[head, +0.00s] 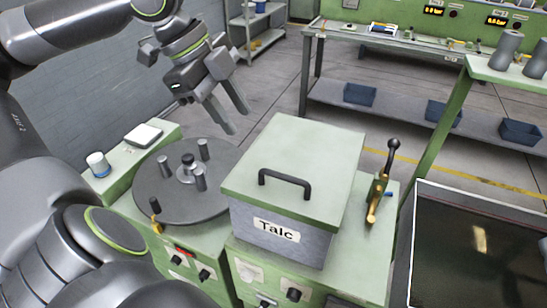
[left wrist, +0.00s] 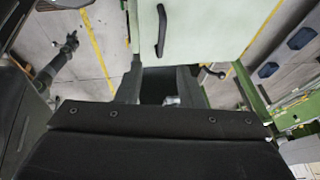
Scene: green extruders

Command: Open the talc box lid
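The talc box (head: 274,240) is a grey box with a "Talc" label, standing on the green bench. Its pale green lid (head: 300,150) lies flat and closed on top. A dark bar handle (head: 285,182) sits near the lid's front edge. In the left wrist view the lid (left wrist: 205,25) and its handle (left wrist: 161,30) show at the top, beyond the fingers. My left gripper (head: 238,121) is open and empty, above and to the left of the box, apart from the lid.
A dark round turntable (head: 160,195) with upright pegs is left of the box. A lever with a black knob (head: 393,145) stands right of it. A white-and-blue jar (head: 98,165) and a pale flat block (head: 143,134) are at the far left. A dark-topped, light-rimmed unit (head: 480,250) is at right.

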